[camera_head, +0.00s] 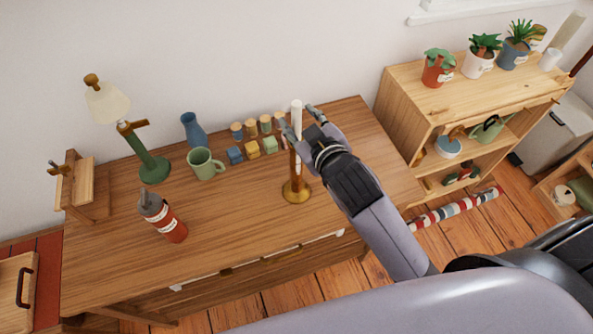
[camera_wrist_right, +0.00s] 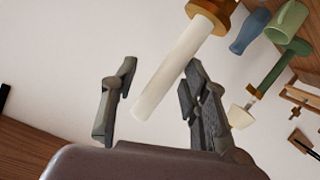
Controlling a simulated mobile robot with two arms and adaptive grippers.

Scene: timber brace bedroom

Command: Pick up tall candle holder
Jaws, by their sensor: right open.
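The tall candle holder (camera_head: 295,187) stands upright on the wooden desk, with a round gold-brown base, a thin stem and a white candle (camera_head: 296,112) on top. My right gripper (camera_head: 301,121) is at the height of the candle, with its fingers spread to either side of it. In the right wrist view the white candle (camera_wrist_right: 175,75) lies between the two open fingertips (camera_wrist_right: 160,80), and the holder's brown cup (camera_wrist_right: 212,14) shows at the top edge. I cannot tell whether a finger touches the candle. My left gripper is not in view.
The desk (camera_head: 240,235) also carries a green lamp (camera_head: 149,160), a blue vase (camera_head: 193,130), a green mug (camera_head: 205,164), several small blocks (camera_head: 253,149) and a red bottle (camera_head: 163,217). A shelf (camera_head: 400,95) with plants stands right. The desk's front middle is clear.

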